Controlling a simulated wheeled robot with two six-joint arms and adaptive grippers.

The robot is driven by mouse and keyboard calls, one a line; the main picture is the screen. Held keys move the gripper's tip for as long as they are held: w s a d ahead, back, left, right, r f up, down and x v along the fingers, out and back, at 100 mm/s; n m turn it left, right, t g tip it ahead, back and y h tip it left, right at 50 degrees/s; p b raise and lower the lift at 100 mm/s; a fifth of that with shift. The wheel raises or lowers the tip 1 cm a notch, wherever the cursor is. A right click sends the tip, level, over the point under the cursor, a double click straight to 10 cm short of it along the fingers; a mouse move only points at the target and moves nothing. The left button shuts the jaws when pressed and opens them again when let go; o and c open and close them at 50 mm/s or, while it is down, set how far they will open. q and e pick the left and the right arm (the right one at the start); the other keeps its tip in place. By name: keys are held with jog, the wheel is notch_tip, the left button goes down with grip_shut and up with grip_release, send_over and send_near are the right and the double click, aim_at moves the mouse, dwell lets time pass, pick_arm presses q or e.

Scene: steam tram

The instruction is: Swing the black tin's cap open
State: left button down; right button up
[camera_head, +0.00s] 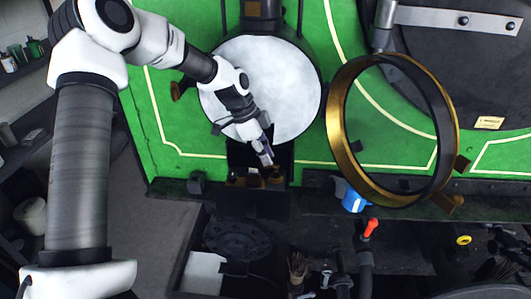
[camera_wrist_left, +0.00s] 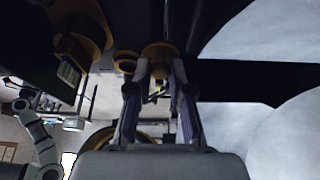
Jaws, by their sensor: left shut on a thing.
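My left gripper (camera_head: 267,157) reaches down over the front of the green engine, at the black tin (camera_head: 254,204) below the pale round disc. In the left wrist view its two fingers (camera_wrist_left: 159,88) are closed around a small brass-coloured piece (camera_wrist_left: 158,50) at the edge of dark metal. A flat black plate (camera_wrist_left: 240,80), which looks like the cap, extends to the right of the fingers. The gripper and shadow partly hide the cap in the head view, so I cannot tell how far open it is. My right gripper is not in view.
The pale disc (camera_head: 275,85) lies behind my left gripper. A big brass ring (camera_head: 345,145) stands to the right, with a blue part (camera_head: 354,199) and a red-tipped handle (camera_head: 370,227) below it. Dark fittings crowd the front; open floor lies left.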

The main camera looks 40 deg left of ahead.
pick_arm(q)
jog(key=c, duration=1)
grip_release()
jog(key=shift+c, duration=0.2)
jog(key=shift+r, duration=0.1)
